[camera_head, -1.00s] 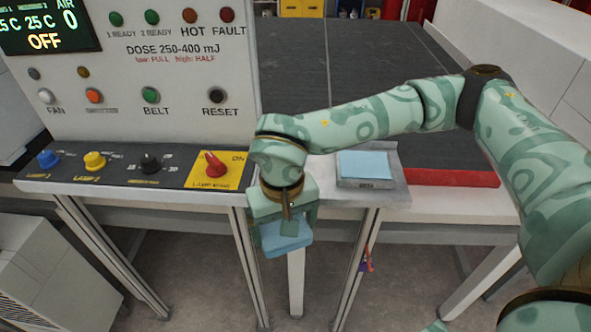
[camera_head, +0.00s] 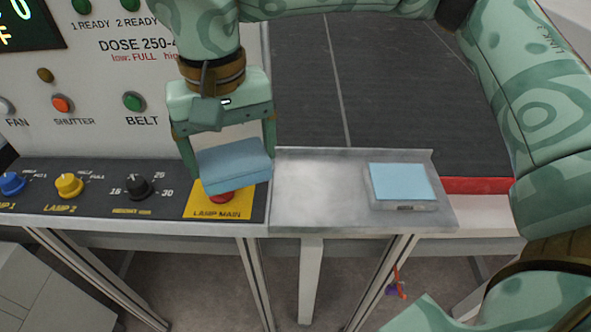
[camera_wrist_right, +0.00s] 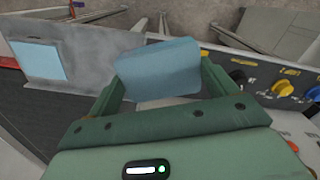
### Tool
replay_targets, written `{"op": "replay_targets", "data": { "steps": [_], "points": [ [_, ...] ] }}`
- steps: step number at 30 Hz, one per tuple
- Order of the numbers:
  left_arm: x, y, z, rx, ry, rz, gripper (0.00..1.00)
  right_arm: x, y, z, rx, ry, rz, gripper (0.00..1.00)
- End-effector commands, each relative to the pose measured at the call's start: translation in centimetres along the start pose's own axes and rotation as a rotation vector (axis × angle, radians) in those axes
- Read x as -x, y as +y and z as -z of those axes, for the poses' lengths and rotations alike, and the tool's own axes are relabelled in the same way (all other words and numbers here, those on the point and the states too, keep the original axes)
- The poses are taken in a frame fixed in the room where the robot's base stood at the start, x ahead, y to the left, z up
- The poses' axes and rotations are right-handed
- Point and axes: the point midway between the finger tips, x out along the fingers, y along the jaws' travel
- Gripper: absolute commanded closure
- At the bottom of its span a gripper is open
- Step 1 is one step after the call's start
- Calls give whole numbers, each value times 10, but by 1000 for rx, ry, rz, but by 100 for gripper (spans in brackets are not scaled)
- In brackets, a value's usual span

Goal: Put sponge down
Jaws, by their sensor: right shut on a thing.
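A blue sponge (camera_head: 233,165) is held between the fingers of my right gripper (camera_head: 226,150), which is shut on it. In the head view the sponge hangs in front of the lamp main switch, covering most of its red knob (camera_head: 221,197). The sponge also shows in the right wrist view (camera_wrist_right: 158,70), between the two green fingers (camera_wrist_right: 160,82). A bare metal shelf (camera_head: 315,195) lies just right of the sponge. My left gripper is not in view.
A light-blue pad on a small grey block (camera_head: 401,183) sits at the shelf's right side. A control panel with a yellow knob (camera_head: 69,186), a blue knob (camera_head: 12,183) and several buttons stands left. A dark belt (camera_head: 390,90) lies behind the shelf.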

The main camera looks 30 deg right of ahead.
Motion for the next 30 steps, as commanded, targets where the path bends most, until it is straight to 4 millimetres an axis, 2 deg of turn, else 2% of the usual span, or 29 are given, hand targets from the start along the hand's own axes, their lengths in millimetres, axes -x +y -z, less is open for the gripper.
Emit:
{"op": "replay_targets", "data": {
  "steps": [2, 5, 11, 12, 15, 18, 26, 30],
  "points": [
    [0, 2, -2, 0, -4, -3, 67, -3, 6, 2, -2, -1, 0, 36],
    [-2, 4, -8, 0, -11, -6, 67, -12, 25, 5, -5, -2, 1, 36],
    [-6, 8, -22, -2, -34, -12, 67, -39, 83, 18, -7, -2, 1, 36],
    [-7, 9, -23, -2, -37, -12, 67, -44, 94, 20, -7, -2, 2, 36],
    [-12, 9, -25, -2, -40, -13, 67, -69, 109, 23, -3, -4, 0, 36],
    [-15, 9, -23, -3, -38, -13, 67, -83, 121, 26, -2, -3, 0, 36],
    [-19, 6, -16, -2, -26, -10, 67, -100, 136, 29, -1, -1, 0, 36],
    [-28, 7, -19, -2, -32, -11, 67, -126, 137, 29, 2, -4, -1, 36]
  ]
}}
